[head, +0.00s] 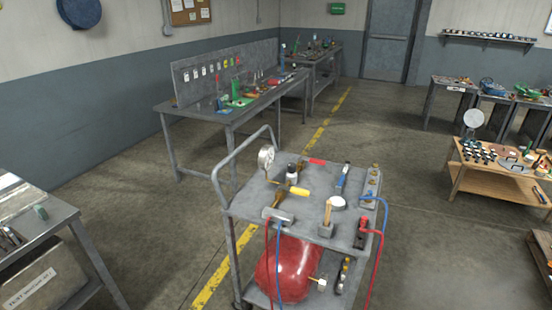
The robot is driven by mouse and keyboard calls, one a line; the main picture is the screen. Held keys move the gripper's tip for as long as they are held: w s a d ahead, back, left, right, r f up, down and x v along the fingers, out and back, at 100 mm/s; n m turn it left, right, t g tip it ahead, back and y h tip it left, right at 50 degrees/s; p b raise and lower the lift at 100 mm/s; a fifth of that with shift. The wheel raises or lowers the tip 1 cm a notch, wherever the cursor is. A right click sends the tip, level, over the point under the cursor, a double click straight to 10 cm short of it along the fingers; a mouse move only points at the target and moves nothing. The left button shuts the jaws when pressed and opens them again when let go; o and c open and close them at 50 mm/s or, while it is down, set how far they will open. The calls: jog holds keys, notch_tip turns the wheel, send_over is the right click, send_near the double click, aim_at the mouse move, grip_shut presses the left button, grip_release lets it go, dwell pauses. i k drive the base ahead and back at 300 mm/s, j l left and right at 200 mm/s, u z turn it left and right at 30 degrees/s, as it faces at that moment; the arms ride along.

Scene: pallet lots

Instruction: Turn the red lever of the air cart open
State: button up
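The air cart (244,200) stands in the middle foreground of the head view, a grey metal trolley with a push handle. Near the far edge of its top is a small red lever (316,161), lying roughly sideways on a fitting. A yellow lever (296,190) sits nearer and to the left, and a blue lever (342,176) stands to the right. A round white gauge (266,157) is at the left edge. How the red lever stands relative to its valve is too small to tell. My gripper is not in view.
A red tank (284,268) sits on the cart's lower shelf. Red (375,262) and blue (384,212) hoses hang off the cart. A grey bench (215,113) with tools stands behind left, and a wooden table (490,172) at right. Floor between is clear.

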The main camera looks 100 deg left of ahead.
aim_at(319, 162)
jog(key=u, duration=0.5)
jog(key=j+u, duration=0.1)
jog(key=u, duration=1.35)
jog(key=j+u, duration=0.1)
jog(key=u, duration=0.9)
jog(key=i+j, duration=0.15)
jog(key=i, duration=0.3)
jog(key=i+j, duration=0.15)
jog(key=i, duration=0.35)
jog(key=i+j, duration=0.15)
jog(key=i, duration=0.3)
jog(key=i+j+z, duration=0.1)
jog(key=i, duration=0.4)
jog(key=i+j, duration=0.2)
jog(key=i, duration=0.25)
